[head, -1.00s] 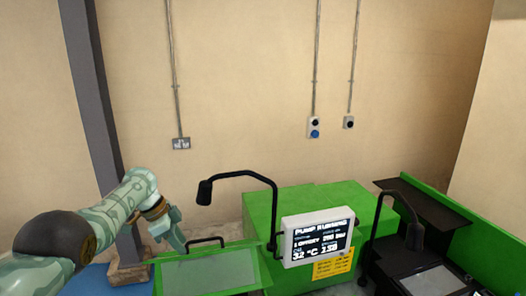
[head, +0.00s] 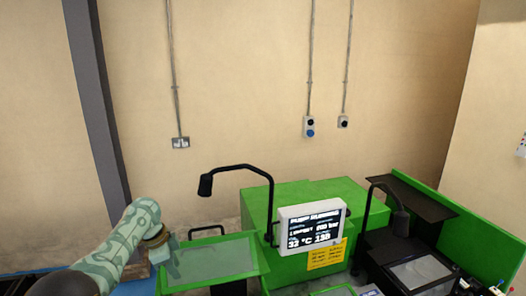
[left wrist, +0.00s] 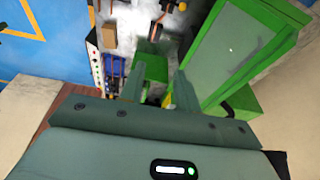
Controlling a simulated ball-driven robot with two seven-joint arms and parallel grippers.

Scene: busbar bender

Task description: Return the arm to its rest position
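My left arm comes in at the lower left of the head view. Its gripper (head: 166,258) hangs beside the left end of the green-framed clear panel (head: 215,262), partly hidden by the wrist. In the left wrist view, its two fingers (left wrist: 160,78) stand apart with nothing visibly held between them. The green panel (left wrist: 232,52) is to the right of the fingers there. My right arm and gripper are not in view.
A green machine (head: 250,215) carries a display (head: 310,228) that appears to read pump running. Black curved lamps (head: 205,186) rise near it. A grey post (head: 95,130) stands at left. The wrist view shows blue floor (left wrist: 25,45) and cluttered items below.

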